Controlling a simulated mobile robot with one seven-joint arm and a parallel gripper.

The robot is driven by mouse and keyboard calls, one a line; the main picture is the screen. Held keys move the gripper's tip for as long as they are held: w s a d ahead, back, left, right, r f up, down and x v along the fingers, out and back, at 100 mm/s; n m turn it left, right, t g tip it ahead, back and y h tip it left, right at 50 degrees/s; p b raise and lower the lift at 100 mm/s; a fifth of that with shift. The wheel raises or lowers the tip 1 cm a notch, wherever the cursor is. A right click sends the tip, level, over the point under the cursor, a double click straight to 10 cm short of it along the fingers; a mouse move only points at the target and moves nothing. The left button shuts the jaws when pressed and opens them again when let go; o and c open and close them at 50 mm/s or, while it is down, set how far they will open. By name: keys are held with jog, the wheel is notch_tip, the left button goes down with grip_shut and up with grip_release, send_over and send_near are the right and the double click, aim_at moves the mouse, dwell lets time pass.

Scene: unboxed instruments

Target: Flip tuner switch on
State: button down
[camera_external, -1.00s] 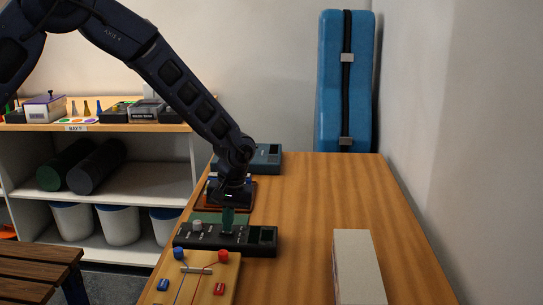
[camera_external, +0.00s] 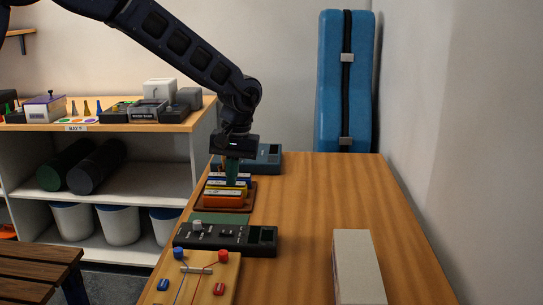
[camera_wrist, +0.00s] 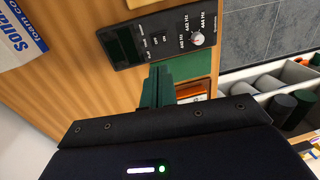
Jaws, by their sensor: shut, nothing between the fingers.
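The black tuner (camera_external: 205,241) lies on the wooden table, with a dark display at its right end and a pale round knob at its left. In the wrist view the tuner (camera_wrist: 172,27) shows its display, its OFF and ON lettering and the knob (camera_wrist: 197,38). A small dark switch (camera_wrist: 156,39) sits near that lettering; I cannot tell which way it is set. My gripper (camera_external: 232,183) has green fingers and is shut and empty.
A tray of coloured bars (camera_external: 225,201) stands behind the tuner, and a blue-grey device (camera_external: 268,157) is farther back. A board with red and blue knobs (camera_external: 199,271) lies in front. A pale box (camera_external: 357,262) is at the right; the table between is clear.

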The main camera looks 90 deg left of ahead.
aim_at(222, 231)
jog(key=shift+r, duration=0.3)
jog(key=shift+s, duration=0.6)
jog(key=f, duration=0.4)
jog(key=s+f, duration=0.1)
jog(key=f, duration=0.9)
jog(key=shift+s, duration=0.35)
